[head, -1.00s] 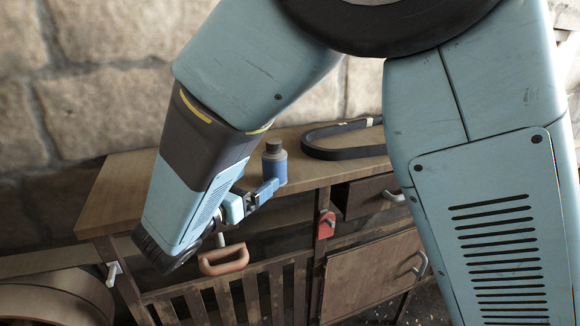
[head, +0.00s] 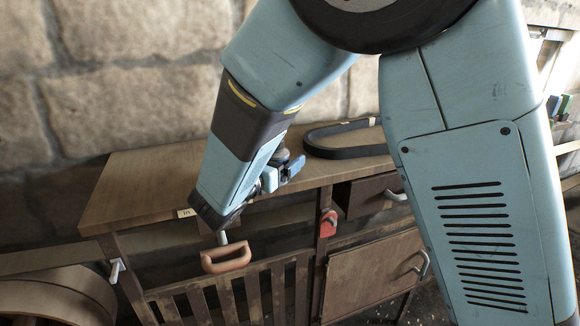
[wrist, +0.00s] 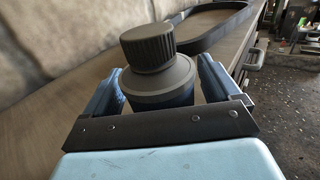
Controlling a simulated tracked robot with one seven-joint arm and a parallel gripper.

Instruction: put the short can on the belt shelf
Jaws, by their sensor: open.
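The short can is a small blue can with a dark ribbed cap (wrist: 148,47). It stands upright on the wooden cabinet top (head: 135,185). In the head view the can (head: 283,154) is mostly hidden behind my gripper (head: 284,175). In the wrist view my gripper (wrist: 160,92) is open, with a blue jaw on either side of the can's body. I cannot tell whether the jaws touch it. A black belt loop (head: 345,152) lies on the same top, beyond the can and to its right. I cannot tell which surface is the belt shelf.
The cabinet has a drawer (head: 365,193), a door (head: 372,275), a red latch (head: 328,222) and a reddish handle (head: 226,258) at its front. A small label (head: 188,212) is on the top's front edge. A stone wall (head: 110,80) stands behind. The left of the top is clear.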

